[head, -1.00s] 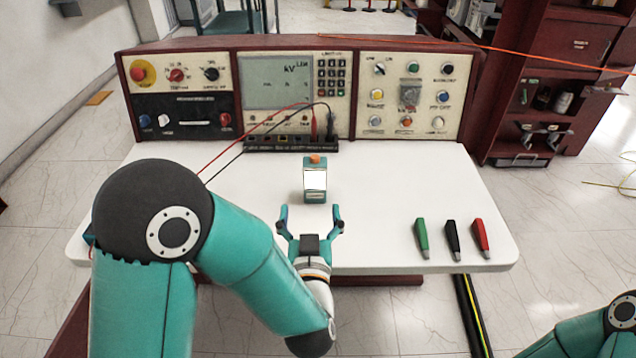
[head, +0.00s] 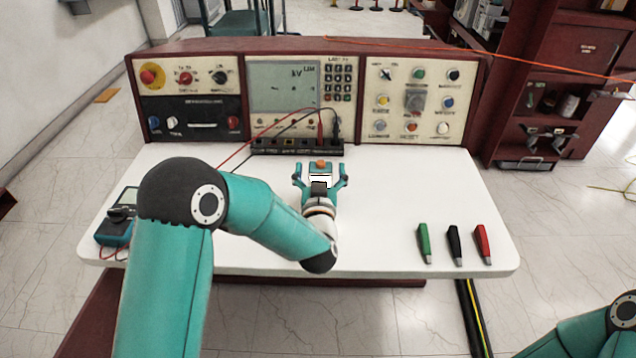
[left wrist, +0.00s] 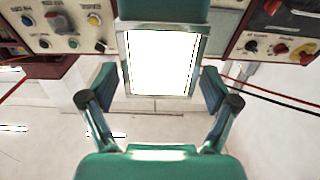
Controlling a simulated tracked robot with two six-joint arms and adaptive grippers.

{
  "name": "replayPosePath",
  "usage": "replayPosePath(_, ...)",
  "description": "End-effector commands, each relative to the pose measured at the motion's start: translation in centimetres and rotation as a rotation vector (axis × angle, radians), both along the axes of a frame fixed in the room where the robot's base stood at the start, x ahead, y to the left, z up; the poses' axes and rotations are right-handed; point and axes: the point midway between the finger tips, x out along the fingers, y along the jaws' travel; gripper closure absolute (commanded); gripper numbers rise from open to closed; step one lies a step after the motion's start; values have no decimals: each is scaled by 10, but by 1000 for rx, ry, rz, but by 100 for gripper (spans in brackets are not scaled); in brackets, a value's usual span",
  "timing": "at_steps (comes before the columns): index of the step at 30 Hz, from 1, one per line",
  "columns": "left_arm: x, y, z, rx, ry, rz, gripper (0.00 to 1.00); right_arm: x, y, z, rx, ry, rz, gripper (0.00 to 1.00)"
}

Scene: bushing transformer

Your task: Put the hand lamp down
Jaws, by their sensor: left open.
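The hand lamp (head: 320,167) is a small teal block with an orange top and a bright white face. It stands upright on the white table (head: 400,205), in front of the console's black terminal strip. My left gripper (head: 320,173) is open, with one finger on each side of the lamp. The left wrist view shows the lamp's lit face (left wrist: 160,62) between the two spread fingers, with gaps beside it. The gripper hides the lamp's lower part in the head view. My right gripper is out of view; only part of my right arm shows at the lower right.
The control console (head: 300,95) runs along the table's back, with red and black leads in front. Green (head: 424,243), black (head: 454,244) and red (head: 483,245) clips lie at right. A teal meter (head: 116,228) lies at left. The table between lamp and clips is clear.

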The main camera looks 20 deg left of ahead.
Motion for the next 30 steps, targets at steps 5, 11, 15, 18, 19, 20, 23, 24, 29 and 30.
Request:
replayPosePath(5,9,2,0,0,1,-2,12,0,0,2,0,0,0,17)
replayPosePath(11,9,2,-1,0,1,-2,18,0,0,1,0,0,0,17)
replayPosePath(15,9,2,0,0,1,-2,41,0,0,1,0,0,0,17)
replayPosePath(18,9,2,0,0,1,-2,57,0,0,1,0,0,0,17)
replayPosePath(19,9,2,0,0,1,-2,62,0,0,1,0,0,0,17)
replayPosePath(20,9,2,0,0,1,-2,68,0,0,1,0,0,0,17)
replayPosePath(23,9,2,0,0,1,-2,84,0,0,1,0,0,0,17)
replayPosePath(24,9,2,0,0,1,-2,91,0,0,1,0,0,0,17)
replayPosePath(29,9,2,1,-1,-1,-2,100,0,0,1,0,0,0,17)
replayPosePath(30,9,2,1,-1,-1,-2,100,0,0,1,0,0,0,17)
